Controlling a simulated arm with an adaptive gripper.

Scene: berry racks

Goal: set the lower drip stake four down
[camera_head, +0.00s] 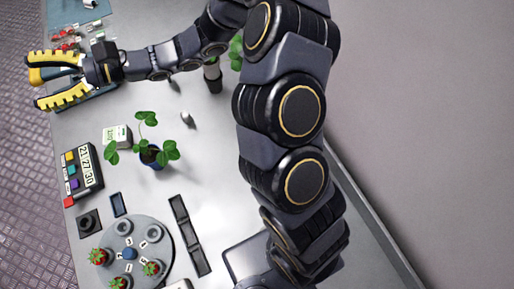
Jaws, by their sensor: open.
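I cannot make out a drip stake for certain in this view. A leafy green plant in a dark blue pot (151,155) stands mid-table, apart from my gripper. A second plant in a dark pot (213,79) is partly hidden behind my arm. A small grey piece (187,118) lies between the two plants; its kind is unclear.
A round grey turntable (160,267) with several red-fruited pots and numbered labels is at the lower left. Near it are a sign box (89,166), a small black square holder (89,221) and a long dark tray (188,232). Small red items (68,40) lie at the upper left.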

